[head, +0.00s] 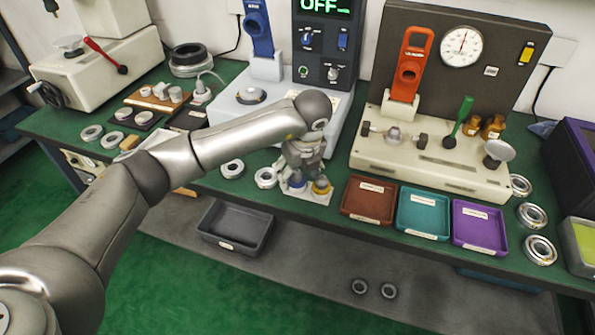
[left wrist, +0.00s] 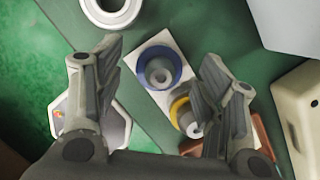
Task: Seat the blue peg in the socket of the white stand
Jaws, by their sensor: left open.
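The white stand (head: 318,196) sits at the front edge of the green table, below my left gripper (head: 304,168). It carries a blue round part (head: 297,181) and a yellow round part (head: 320,186). The left wrist view shows the white stand (left wrist: 153,43) as a plate with a blue-rimmed part (left wrist: 177,68), grey in its middle, and a yellow-rimmed one (left wrist: 178,106). I cannot tell whether the blue part is the peg or a socket rim. My left gripper (left wrist: 160,75) is open, its fingers apart over the stand. The right finger partly hides the yellow part.
Brown (head: 368,200), teal (head: 423,214) and purple (head: 480,228) trays line the front edge to the right. Metal rings (head: 265,177) lie left of the stand. A cream gauge station (head: 430,165) stands behind the trays. A dark bin (head: 236,228) sits lower down.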

